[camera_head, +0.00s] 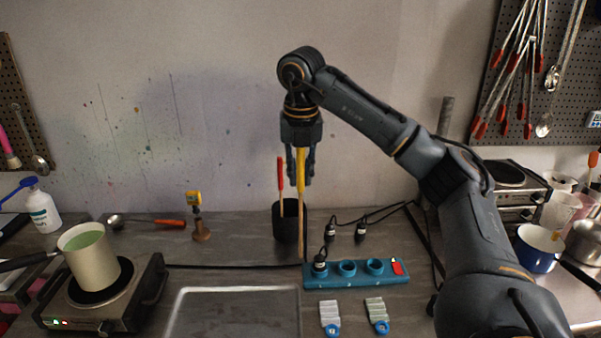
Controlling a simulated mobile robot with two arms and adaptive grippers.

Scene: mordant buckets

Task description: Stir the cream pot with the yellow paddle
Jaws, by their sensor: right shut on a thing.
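The cream pot (91,262) stands upright on a hot plate at the left, with pale green liquid inside and a dark handle pointing left. My right gripper (301,172) points down above the middle of the table, shut on the yellow paddle (303,215). The paddle hangs upright, its lower end close to the back of the blue power strip; I cannot tell whether it touches anything. The gripper and paddle are well to the right of the pot. My left gripper is not in view.
A black holder (287,222) with a red-handled tool (281,174) stands just behind the paddle. The blue power strip (345,281) and a metal tray (232,292) lie in front. The hot plate (133,298) carries the pot. A ladle (150,222) and a small yellow-topped gauge (196,215) are behind.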

